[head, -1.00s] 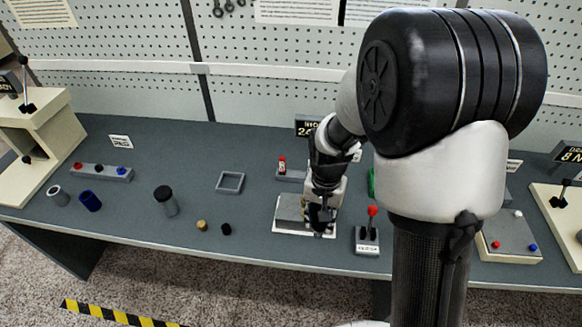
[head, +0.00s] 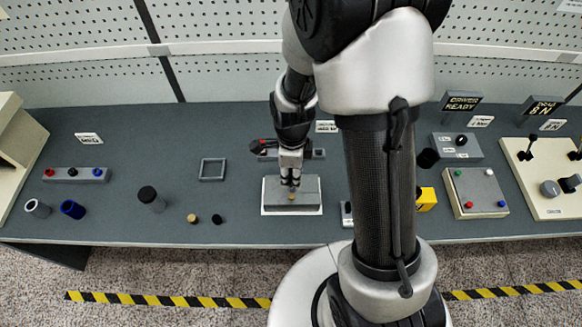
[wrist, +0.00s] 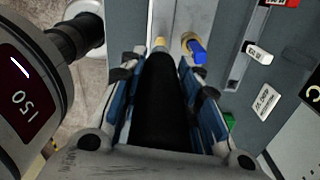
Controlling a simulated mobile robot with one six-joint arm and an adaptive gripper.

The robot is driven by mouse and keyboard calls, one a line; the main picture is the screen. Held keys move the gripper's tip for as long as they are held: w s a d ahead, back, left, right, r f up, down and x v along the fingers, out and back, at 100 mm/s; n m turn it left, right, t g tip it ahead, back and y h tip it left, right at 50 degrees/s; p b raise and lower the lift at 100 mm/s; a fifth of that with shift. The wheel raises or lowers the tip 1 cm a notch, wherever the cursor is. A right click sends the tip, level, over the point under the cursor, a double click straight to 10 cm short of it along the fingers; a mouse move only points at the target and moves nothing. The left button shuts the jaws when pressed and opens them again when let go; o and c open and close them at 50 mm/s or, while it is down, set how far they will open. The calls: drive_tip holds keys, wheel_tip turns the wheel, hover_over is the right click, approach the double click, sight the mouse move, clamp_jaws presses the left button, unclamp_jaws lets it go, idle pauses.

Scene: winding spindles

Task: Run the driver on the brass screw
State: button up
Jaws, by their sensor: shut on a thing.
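My gripper (head: 290,182) is over the grey block (head: 308,186) on its white sheet. In the wrist view, my gripper (wrist: 160,85) has its blue-padded fingers on both sides of a long black cylinder, which I take for the driver (wrist: 160,95); it is hardly visible in the head view. A small brass spot, probably the brass screw (head: 291,197), shows on the block. In the wrist view a brass-coloured spot (wrist: 160,43) shows just past the driver's far end; whether they touch, I cannot tell. A blue piece with a yellow end (wrist: 196,48) is beside it.
A square grey frame (head: 212,170), a dark-capped cylinder (head: 150,198) and small brass and black pieces stand left. At right are a "DRIVER READY" sign (head: 461,102), a button box (head: 476,192) and a yellow block (head: 426,199). A rounded "150" display (wrist: 25,85) is close left in the wrist view.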

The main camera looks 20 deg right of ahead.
drive_tip(key=shift+f+b, duration=1.8)
drive_tip(key=shift+f, duration=0.65)
